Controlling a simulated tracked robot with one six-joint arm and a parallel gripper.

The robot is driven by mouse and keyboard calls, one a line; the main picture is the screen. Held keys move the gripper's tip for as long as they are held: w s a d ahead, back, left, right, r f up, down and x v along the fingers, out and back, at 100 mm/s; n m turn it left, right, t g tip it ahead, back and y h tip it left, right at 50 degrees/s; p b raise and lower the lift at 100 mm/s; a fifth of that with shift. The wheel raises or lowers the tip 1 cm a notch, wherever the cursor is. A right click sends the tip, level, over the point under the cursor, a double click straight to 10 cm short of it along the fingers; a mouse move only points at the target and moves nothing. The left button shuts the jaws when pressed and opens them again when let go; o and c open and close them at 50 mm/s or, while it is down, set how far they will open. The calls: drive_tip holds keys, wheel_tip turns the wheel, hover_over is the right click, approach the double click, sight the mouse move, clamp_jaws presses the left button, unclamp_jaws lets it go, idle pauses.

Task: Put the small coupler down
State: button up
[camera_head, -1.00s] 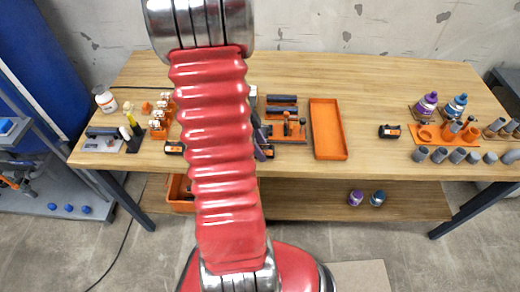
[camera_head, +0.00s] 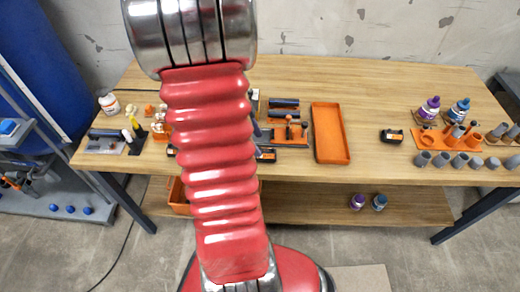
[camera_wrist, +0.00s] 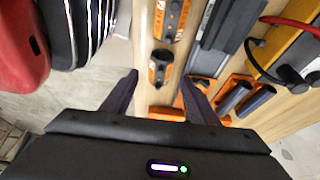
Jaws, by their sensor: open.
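In the wrist view my gripper (camera_wrist: 160,78) is open, with its two dark fingers spread and nothing held between them. A small dark grey ring-shaped piece (camera_wrist: 161,57), which looks like the small coupler, sits just beyond the fingertips, roughly in line with the gap. It is against a black and orange block (camera_wrist: 158,72); I cannot tell whether it rests on it or beside it. In the head view my red arm covers the gripper and this spot of the workbench (camera_head: 365,95).
An orange tray (camera_head: 330,133) lies right of my arm. A holder with dark tubes (camera_wrist: 245,98) is close to the right finger. Grey pipe pieces (camera_head: 441,160) and bottles (camera_head: 429,108) stand at the bench's right. The bench between tray and pipe pieces is mostly clear.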

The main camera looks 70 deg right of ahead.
drive_tip(key=v, duration=0.6)
idle(0.5)
drive_tip(key=shift+w, duration=0.15)
drive_tip(key=w+a+r+n+t+h, duration=0.15)
drive_tip(key=w+a+r+n, duration=0.25)
drive_tip(key=w+a+n, duration=0.45)
drive_tip(key=w+a+r+n+t+h, duration=0.1)
drive_tip(key=w+a+r+n+t, duration=0.2)
drive_tip(key=w+a+r+n, duration=0.35)
drive_tip(key=a+r+n+t+y, duration=0.1)
drive_tip(key=a+r+n+t, duration=0.1)
drive_tip(key=a+n, duration=0.7)
drive_tip(key=w+a+r+n+t+y, duration=0.1)
drive_tip(key=a+r+n+t+y, duration=0.1)
drive_tip(key=a+n, duration=0.7)
drive_tip(key=a+t, duration=0.1)
drive_tip(key=a, duration=0.6)
drive_tip(key=shift+w, duration=0.2)
